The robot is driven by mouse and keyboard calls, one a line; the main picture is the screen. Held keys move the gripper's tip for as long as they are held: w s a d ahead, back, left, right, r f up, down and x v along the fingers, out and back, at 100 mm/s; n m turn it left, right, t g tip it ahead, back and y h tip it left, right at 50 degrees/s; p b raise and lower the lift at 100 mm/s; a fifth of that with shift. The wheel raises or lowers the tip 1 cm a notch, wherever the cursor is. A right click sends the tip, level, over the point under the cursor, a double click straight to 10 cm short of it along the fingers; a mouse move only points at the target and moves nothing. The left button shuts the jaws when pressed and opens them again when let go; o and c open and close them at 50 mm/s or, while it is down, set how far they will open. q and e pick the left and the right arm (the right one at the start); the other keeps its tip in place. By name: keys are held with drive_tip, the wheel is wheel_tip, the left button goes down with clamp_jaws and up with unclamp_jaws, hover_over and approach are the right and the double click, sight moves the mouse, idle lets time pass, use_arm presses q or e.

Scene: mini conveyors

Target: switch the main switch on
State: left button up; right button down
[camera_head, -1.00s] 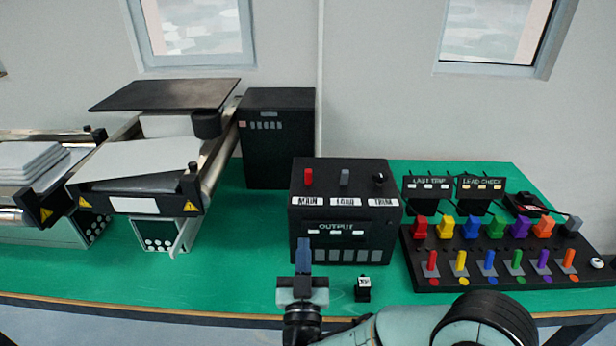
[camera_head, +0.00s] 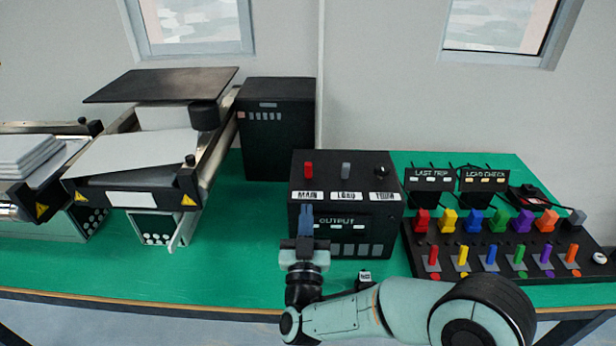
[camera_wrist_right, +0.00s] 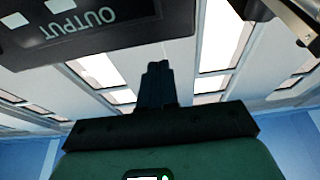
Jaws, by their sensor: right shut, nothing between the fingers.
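The main switch (camera_head: 308,170) is a red lever on top of the black control box, at its left, above a label that reads MAIN. The black control box (camera_head: 380,222) stands on the green table and has an OUTPUT panel on its front. My right gripper (camera_head: 306,210) is shut and empty, its blue fingers pointing up in front of the box's left part, below the main switch. The fingers (camera_wrist_right: 157,70) also show in the right wrist view, with the OUTPUT panel (camera_wrist_right: 70,20) upside down at the upper left. My left gripper is not in view.
A grey lever (camera_head: 345,171) and a black knob (camera_head: 381,171) stand beside the main switch. A board (camera_head: 470,287) with several coloured switches lies to the right. A conveyor (camera_head: 130,165) and a black cabinet (camera_head: 278,150) stand to the left.

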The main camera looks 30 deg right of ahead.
sight(308, 167)
drive_tip(key=p+x, duration=0.1)
drive_tip(key=x, duration=0.8)
drive_tip(key=shift+w+d+r, duration=0.1)
drive_tip(key=shift+w+d, duration=0.05)
drive_tip(key=shift+w, duration=0.15)
